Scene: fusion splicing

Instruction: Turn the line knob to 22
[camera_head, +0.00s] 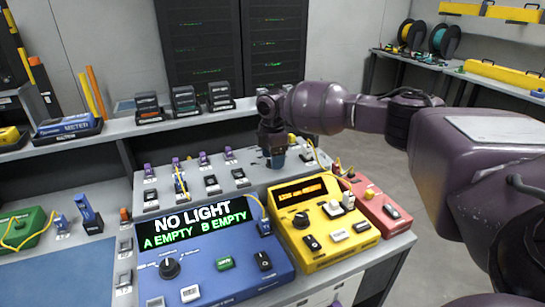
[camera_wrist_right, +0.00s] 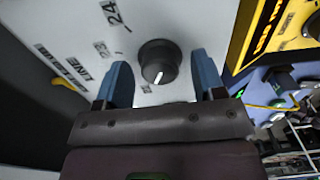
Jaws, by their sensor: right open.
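The line knob (camera_wrist_right: 158,62) is a round black dial with a white pointer, on a pale panel (camera_wrist_right: 70,15) in the right wrist view. Its pointer faces down the picture, toward my gripper's body. Printed numbers 24 and 23 stand to its upper left; a label below it is partly hidden and I cannot read it for sure. My right gripper (camera_wrist_right: 163,72) is open, with one blue finger on each side of the knob and visible gaps to it. In the head view my right gripper (camera_head: 277,158) points down at the back panel and hides the knob. My left gripper is out of view.
A yellow box (camera_head: 330,245) and a blue box (camera_head: 215,262) reading NO LIGHT stand in front of the panel, each with its own dial. A red box (camera_head: 375,205) stands at the right. Several connectors and labels crowd the grey panel (camera_head: 225,180).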

